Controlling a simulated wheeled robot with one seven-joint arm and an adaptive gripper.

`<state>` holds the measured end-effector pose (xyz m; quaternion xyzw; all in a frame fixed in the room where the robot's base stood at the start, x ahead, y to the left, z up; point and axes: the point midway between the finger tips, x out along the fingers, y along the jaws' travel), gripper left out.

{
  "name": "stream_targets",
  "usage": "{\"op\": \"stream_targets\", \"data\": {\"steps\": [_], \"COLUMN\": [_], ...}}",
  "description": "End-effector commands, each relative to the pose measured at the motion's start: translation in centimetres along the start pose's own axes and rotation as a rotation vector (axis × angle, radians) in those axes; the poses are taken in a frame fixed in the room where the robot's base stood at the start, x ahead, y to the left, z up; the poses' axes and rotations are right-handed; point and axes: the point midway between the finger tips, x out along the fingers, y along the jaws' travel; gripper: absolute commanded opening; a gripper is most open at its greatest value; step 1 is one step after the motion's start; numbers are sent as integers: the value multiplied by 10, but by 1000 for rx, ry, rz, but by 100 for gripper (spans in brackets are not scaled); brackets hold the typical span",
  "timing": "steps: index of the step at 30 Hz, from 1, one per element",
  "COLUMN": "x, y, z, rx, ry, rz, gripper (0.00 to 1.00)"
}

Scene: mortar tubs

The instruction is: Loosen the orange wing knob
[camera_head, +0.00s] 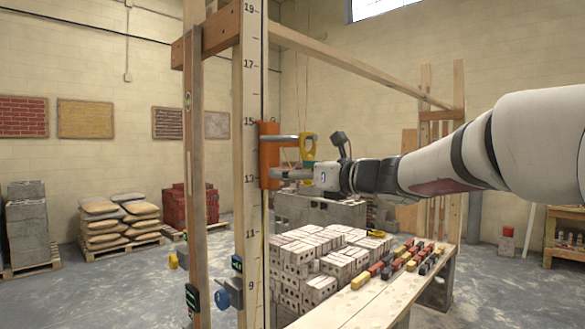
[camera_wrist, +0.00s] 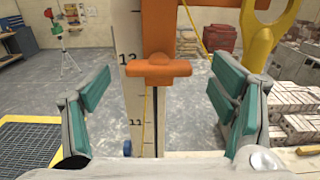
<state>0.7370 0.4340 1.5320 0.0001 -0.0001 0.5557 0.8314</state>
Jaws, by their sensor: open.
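The orange wing knob (camera_wrist: 159,69) shows in the wrist view, in front of the pale upright post with printed numbers (camera_wrist: 131,73). It sits just below a larger orange bracket (camera_wrist: 177,15), and its wings lie level. My gripper (camera_wrist: 158,105) is open, with one teal-padded finger to each side of the knob and apart from it. In the head view my gripper (camera_head: 303,174) is at the orange bracket (camera_head: 268,155) on the numbered post (camera_head: 251,100). The knob cannot be made out there.
A yellow part (camera_wrist: 263,38) rises close to the right finger. In the head view a stack of pale bricks (camera_head: 318,258) and a plank bench (camera_head: 372,295) with coloured blocks lie below my arm. A wooden upright (camera_head: 193,110) stands left of the post.

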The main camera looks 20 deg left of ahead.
Motion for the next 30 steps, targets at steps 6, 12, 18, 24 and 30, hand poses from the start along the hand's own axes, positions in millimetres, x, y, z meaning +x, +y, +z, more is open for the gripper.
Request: {"op": "stream_targets", "data": {"steps": [6,12,18,24,30], "x": [28,36,36,36,36], "y": [1,0,0,0,0], "z": [0,0,0,0,0], "rx": [0,-1,0,0,-1], "ry": [1,0,0,0,0], "rz": [1,0,0,0,0], "gripper": [78,78,78,40,30]}}
